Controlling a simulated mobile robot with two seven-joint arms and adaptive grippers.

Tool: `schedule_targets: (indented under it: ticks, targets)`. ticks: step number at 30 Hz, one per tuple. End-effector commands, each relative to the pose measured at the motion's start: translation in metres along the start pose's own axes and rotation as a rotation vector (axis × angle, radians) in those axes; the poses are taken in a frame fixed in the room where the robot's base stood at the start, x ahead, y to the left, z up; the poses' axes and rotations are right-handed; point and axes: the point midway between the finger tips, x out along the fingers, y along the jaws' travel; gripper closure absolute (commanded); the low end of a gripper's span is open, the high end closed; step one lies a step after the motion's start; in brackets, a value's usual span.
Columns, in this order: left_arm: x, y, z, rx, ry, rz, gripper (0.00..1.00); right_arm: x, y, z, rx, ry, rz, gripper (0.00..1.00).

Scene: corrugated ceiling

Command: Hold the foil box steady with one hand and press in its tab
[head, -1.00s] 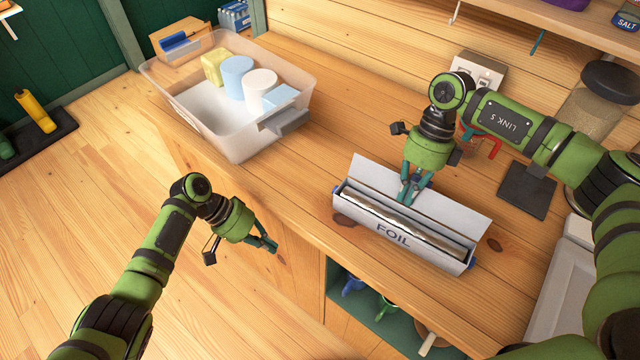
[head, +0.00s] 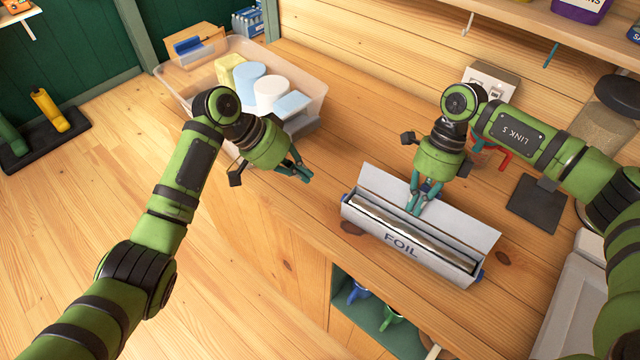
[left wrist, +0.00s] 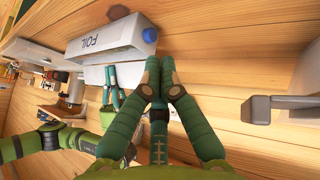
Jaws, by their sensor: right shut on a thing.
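The white foil box (head: 418,246) lies on the wooden counter with its lid raised and a shiny roll inside.
A clear bin (head: 180,88) with several cylinders and blocks stands at the back left of the counter. Open counter lies between bin and box.

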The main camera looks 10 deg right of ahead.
Motion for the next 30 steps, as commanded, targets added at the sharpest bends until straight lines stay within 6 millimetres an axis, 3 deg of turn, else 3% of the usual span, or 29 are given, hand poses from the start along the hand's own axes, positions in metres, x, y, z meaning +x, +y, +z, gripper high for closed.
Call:
schedule_targets:
  ticks: [15, 21, 30]
  targets:
    - [0.084, 0.001, 0.001, -0.002, -0.003, 0.003, 1.00, 0.000, 0.000, 0.000, -0.001, 0.000, 0.001, 1.00]
    - [0.095, 0.000, 0.001, -0.001, -0.001, 0.001, 1.00, 0.000, 0.000, 0.000, -0.001, 0.000, 0.001, 1.00]
    - [0.096, 0.000, 0.001, -0.001, -0.001, 0.000, 1.00, 0.000, 0.000, 0.000, 0.000, 0.000, 0.001, 1.00]
